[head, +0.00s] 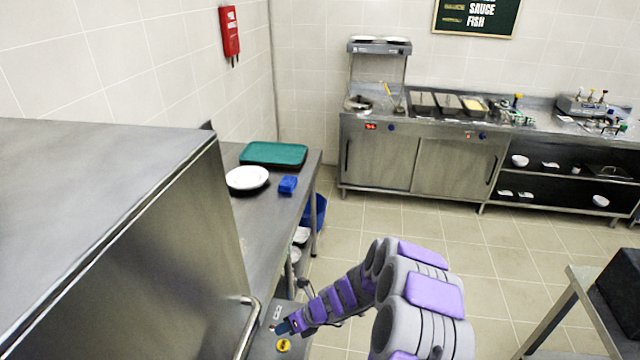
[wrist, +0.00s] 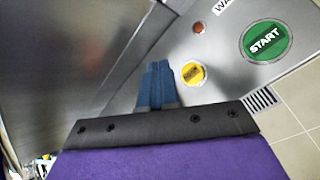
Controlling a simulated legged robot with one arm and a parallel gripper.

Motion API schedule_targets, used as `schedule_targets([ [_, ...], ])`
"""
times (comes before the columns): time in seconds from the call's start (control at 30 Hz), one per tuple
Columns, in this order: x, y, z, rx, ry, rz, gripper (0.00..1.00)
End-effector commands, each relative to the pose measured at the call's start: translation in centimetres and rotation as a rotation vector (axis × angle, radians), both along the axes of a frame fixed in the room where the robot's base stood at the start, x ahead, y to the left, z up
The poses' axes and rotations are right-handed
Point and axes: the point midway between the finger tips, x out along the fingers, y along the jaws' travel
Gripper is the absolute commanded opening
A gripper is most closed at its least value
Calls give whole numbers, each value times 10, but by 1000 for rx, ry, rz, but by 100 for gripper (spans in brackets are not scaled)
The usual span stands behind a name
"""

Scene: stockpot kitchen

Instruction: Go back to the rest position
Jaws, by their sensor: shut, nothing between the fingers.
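My gripper (head: 283,327) is at the lower middle of the head view, at the end of my purple and grey arm. In the wrist view its blue fingers (wrist: 155,88) are together with nothing between them. They are in front of a steel panel (wrist: 215,58) that carries a green START button (wrist: 265,42), a yellow button (wrist: 192,73) and a small red light (wrist: 199,27). The yellow button also shows in the head view (head: 283,345), just below the fingertips. I cannot tell whether the fingers touch the panel.
A large steel cabinet (head: 130,270) with a bar handle (head: 247,328) stands close on the left. Behind it a steel counter (head: 262,215) holds white plates (head: 247,177), a blue block (head: 288,185) and a green tray (head: 273,154). A table (head: 590,310) is at right. Tiled floor (head: 420,222) is free between.

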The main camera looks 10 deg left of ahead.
Motion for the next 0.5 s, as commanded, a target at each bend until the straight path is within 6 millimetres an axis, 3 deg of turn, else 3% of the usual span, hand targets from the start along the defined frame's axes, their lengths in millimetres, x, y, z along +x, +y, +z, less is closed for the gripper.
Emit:
schedule_targets([
  [0.17,-4,3,27,23,-65,80,0],
  [0.37,-29,4,98,75,-266,347,0],
  [0.5,-53,-5,144,94,-416,548,0],
])
